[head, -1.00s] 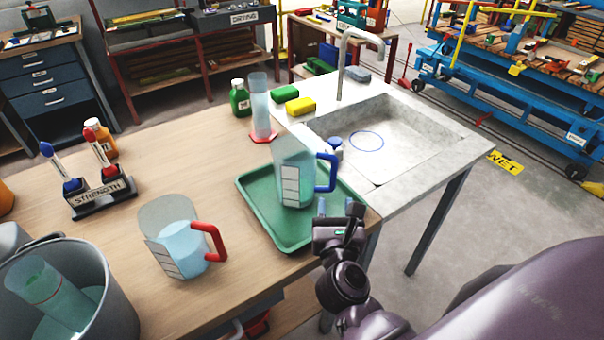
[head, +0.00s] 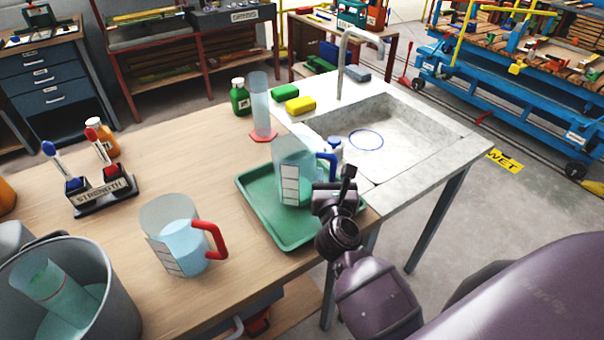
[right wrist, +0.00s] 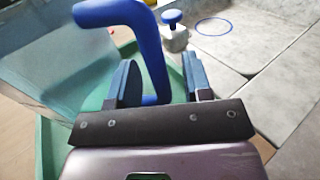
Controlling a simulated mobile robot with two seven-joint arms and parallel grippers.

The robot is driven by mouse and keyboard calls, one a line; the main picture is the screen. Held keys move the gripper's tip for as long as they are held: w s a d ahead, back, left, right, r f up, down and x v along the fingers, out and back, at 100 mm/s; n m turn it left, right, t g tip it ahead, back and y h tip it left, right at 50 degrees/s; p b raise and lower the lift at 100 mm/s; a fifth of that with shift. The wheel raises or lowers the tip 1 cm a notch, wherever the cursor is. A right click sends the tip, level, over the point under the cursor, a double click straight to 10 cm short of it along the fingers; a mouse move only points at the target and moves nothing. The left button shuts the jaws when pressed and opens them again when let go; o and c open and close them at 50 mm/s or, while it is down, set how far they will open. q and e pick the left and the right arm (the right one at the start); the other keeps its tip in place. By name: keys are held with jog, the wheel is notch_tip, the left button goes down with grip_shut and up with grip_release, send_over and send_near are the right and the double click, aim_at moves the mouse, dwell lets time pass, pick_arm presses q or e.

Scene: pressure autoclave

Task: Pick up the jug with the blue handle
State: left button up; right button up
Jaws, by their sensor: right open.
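The jug with the blue handle (head: 292,172) stands upright on a green tray (head: 262,216) and holds some clear liquid. Its blue handle (right wrist: 152,52) fills the upper middle of the right wrist view, and the jug's clear wall is at the left there. My right gripper (head: 335,182) is at the jug's right side, by the handle. In the right wrist view its two blue-padded fingers (right wrist: 160,82) are apart, with the lower part of the handle showing between them. I cannot tell whether either finger touches it. My left gripper is not in view.
A jug with a red handle (head: 180,238) stands left of the tray. A tall cylinder (head: 260,105) and a green bottle (head: 240,98) stand behind. A grey bucket (head: 110,305) is at the front left.

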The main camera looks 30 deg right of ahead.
aim_at(335, 155)
grip_shut()
dwell(0.3)
notch_tip(335, 155, up, 9)
jog(key=p, duration=0.3)
jog(key=shift+r, duration=0.15)
jog(key=shift+r+p, duration=0.35)
jog(key=shift+r, duration=0.05)
